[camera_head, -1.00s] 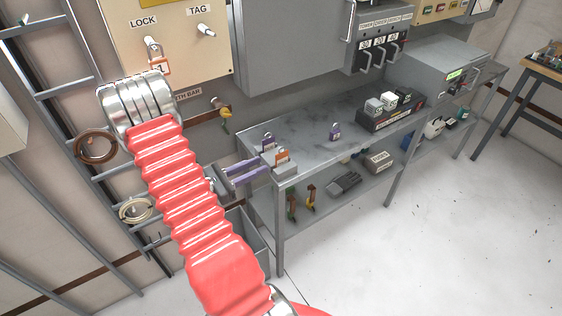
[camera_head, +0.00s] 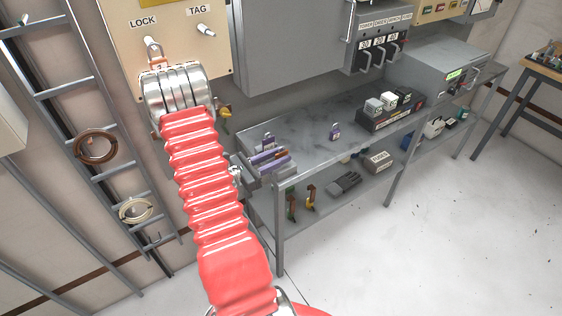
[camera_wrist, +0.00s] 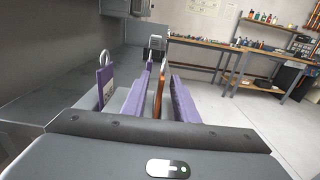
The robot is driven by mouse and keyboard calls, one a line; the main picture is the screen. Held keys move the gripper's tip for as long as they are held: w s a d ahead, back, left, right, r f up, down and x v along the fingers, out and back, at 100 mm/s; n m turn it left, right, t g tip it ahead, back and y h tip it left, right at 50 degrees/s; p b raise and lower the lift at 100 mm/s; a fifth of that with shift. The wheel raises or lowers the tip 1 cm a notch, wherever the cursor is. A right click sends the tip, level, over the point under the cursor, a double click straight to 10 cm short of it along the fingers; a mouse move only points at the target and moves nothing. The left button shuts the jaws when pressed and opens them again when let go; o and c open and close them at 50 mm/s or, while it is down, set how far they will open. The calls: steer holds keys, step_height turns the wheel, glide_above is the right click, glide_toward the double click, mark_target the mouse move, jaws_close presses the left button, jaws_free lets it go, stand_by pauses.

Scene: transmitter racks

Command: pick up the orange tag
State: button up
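The orange tag (camera_wrist: 158,97) stands edge-on in the wrist view, between the two purple fingers of my gripper (camera_wrist: 162,72). The fingers are apart. The tag is close to the left finger, with a clear gap to the right one; I cannot tell if it touches the left. In the head view my gripper (camera_head: 279,155) reaches over the near left end of the grey bench (camera_head: 311,135), and the tag is mostly hidden by the fingers.
A purple padlock (camera_wrist: 105,80) stands just left of the fingers. A cream panel with LOCK and TAG pegs (camera_head: 203,31) hangs above left.

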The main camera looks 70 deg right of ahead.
steer(key=shift+f+x, duration=0.2)
steer(key=shift+x, duration=2.4)
steer(key=shift+c, duration=0.4)
jaws_close()
